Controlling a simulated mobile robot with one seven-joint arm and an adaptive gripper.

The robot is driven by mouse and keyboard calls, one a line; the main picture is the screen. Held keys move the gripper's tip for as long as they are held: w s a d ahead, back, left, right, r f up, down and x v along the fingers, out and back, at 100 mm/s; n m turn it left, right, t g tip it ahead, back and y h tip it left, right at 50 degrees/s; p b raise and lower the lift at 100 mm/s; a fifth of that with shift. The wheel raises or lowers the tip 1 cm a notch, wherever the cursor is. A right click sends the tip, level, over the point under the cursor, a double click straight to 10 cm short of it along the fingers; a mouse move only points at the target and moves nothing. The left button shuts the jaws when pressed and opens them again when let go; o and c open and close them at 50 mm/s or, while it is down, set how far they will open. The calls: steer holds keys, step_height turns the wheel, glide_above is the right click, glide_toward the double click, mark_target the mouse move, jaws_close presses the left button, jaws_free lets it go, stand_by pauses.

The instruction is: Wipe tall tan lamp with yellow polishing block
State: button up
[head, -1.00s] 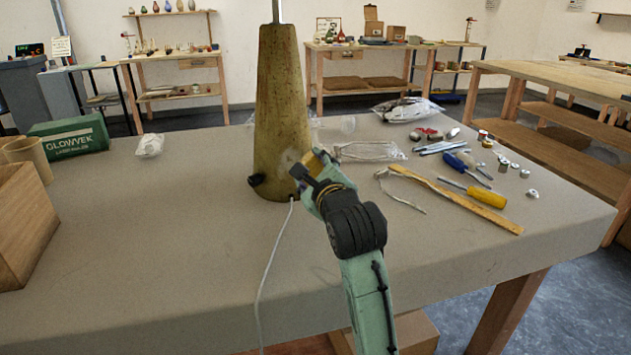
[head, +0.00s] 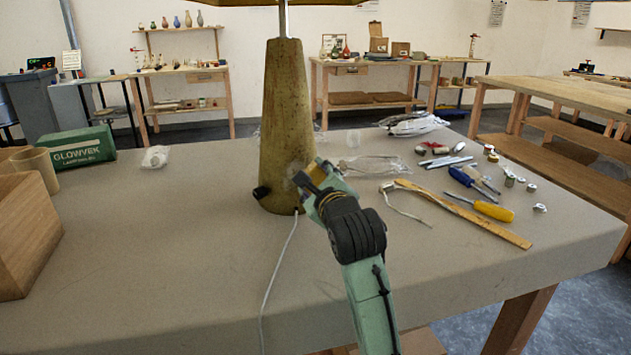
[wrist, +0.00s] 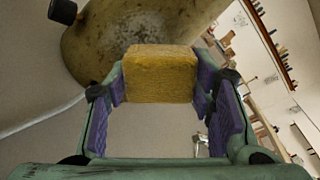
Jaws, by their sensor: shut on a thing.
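The tall tan lamp (head: 285,120) stands upright on the grey table, a tapered speckled column with a metal rod on top. Its base has a black knob (head: 261,192) and a white cord (head: 278,268) running to the front edge. My gripper (head: 313,180) is at the lamp's lower right side. It is shut on the yellow polishing block (wrist: 160,74), which sits between the purple finger pads in the wrist view. The block is against or very close to the lamp (wrist: 135,30); contact is hard to tell. In the head view the gripper mostly hides the block.
Right of my gripper lie a wooden ruler (head: 465,213), a yellow screwdriver (head: 492,211), small metal parts and plastic bags (head: 412,124). A green box (head: 85,147) and wooden box (head: 28,235) stand at left. The table's front left is clear.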

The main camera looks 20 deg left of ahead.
steer(key=shift+p+x, duration=0.4)
steer(key=shift+x, duration=0.6)
steer(key=shift+s, duration=0.15)
steer(key=shift+s+a+p, duration=0.45)
steer(key=shift+a+p, duration=0.05)
steer(key=shift+a, duration=0.15)
steer(key=shift+s+a+p, duration=0.45)
steer(key=shift+s+a, duration=0.05)
steer(key=shift+a, duration=0.15)
steer(key=shift+s+a+p, duration=0.45)
steer(key=shift+a+p, duration=0.05)
steer(key=shift+a, duration=0.3)
steer(key=shift+s+a+p, duration=0.45)
steer(key=shift+s+a, duration=0.05)
steer(key=shift+a, duration=0.3)
steer(key=shift+r+p, duration=0.1)
steer(key=shift+p, duration=0.3)
